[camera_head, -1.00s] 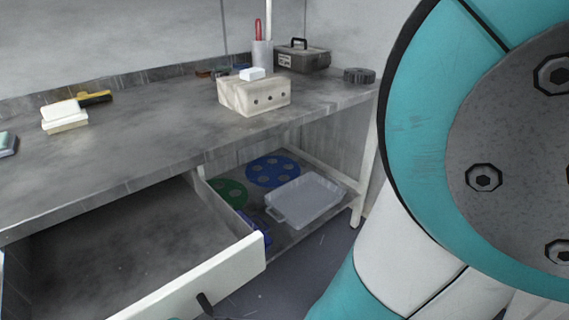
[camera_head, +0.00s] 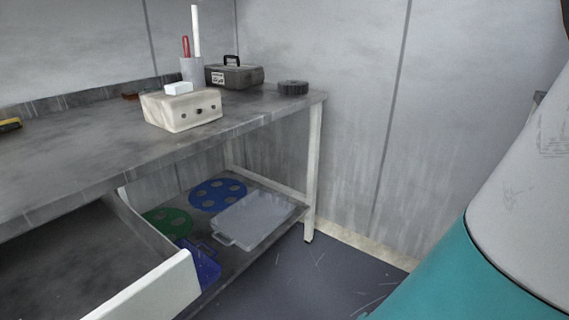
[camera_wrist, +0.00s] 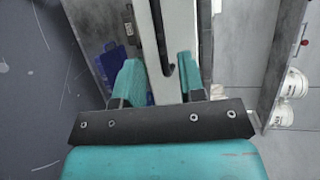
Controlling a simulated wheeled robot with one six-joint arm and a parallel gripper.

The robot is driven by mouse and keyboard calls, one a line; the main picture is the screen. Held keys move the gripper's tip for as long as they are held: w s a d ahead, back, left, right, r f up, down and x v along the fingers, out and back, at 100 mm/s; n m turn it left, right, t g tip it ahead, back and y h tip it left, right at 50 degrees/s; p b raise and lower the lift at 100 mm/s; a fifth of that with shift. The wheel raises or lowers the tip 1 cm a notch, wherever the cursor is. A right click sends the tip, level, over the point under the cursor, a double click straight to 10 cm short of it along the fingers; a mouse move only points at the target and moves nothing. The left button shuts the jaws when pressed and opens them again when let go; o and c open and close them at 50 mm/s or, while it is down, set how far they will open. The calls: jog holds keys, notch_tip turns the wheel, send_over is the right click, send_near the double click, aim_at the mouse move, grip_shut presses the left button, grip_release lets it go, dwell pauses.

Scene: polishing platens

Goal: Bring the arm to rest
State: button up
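My gripper (camera_wrist: 159,68) shows in the wrist view with its two teal fingers apart and nothing held between them. The white front of the open drawer (camera_wrist: 150,30) and its dark handle (camera_wrist: 168,70) show in the gap between the fingers. How far the fingers are from the drawer front I cannot tell. In the head view, part of my white and teal arm fills the lower right, and my gripper is out of sight. The drawer (camera_head: 160,290) stands pulled out under the bench at the lower left.
A lower shelf holds a clear tray (camera_head: 253,222), and blue (camera_head: 217,195) and green (camera_head: 166,222) discs. Floor right of the bench is clear.

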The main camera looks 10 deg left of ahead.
jog(key=shift+d, duration=0.3)
jog(key=w+d+r+n+h, duration=0.4)
jog(key=w+d+n, duration=0.2)
jog(key=w+d, duration=0.35)
jog(key=w+d+r+n+g+h, duration=0.2)
jog(key=d+h, duration=0.6)
jog(key=d, duration=1.2)
notch_tip(320, 180, up, 34)
jog(key=p, duration=3.4)
jog(key=shift+w+n+t+p, duration=0.15)
jog(key=shift+n+t+p, duration=0.25)
